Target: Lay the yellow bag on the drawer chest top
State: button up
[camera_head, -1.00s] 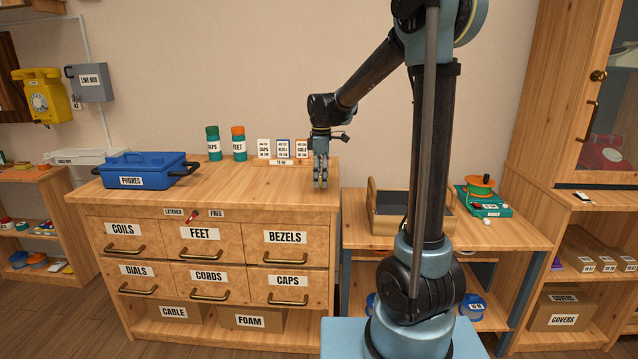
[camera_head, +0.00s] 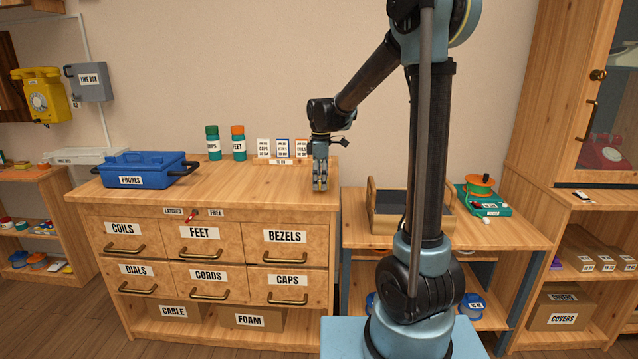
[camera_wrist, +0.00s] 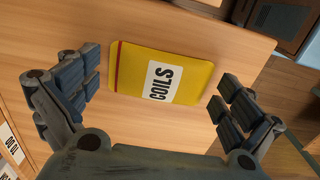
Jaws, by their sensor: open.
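The yellow bag (camera_wrist: 187,72), with a red stripe and a COILS label, lies flat on the wooden drawer chest top (camera_wrist: 135,25) in the wrist view. My gripper (camera_wrist: 160,95) is open, its fingers spread to the left and right of the bag with gaps on both sides. In the head view my gripper (camera_head: 320,187) points down at the right end of the drawer chest top (camera_head: 240,185).
A blue PHONES bin (camera_head: 146,170) stands at the left of the chest top. Two jars (camera_head: 238,148) and a card rack (camera_head: 283,160) stand along the back. The middle is clear. A lower table with an open tray (camera_head: 385,220) stands at the right.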

notch_tip(320, 180, up, 12)
jog(key=s+d+f+m, duration=0.1)
jog(key=s+d+m, duration=0.3)
jog(key=s+d, duration=0.4)
jog(key=s+d+f+m+t, duration=0.1)
jog(key=s+d+f+m, duration=0.5)
jog(key=s+f, duration=0.3)
jog(key=s+d+f+m+t, duration=0.1)
jog(key=s+d+f+m, duration=0.5)
jog(key=s, duration=0.8)
notch_tip(320, 180, down, 3)
jog(key=shift+s+d+r+m, duration=0.1)
jog(key=shift+s+d+m, duration=0.2)
jog(key=shift+m, duration=0.4)
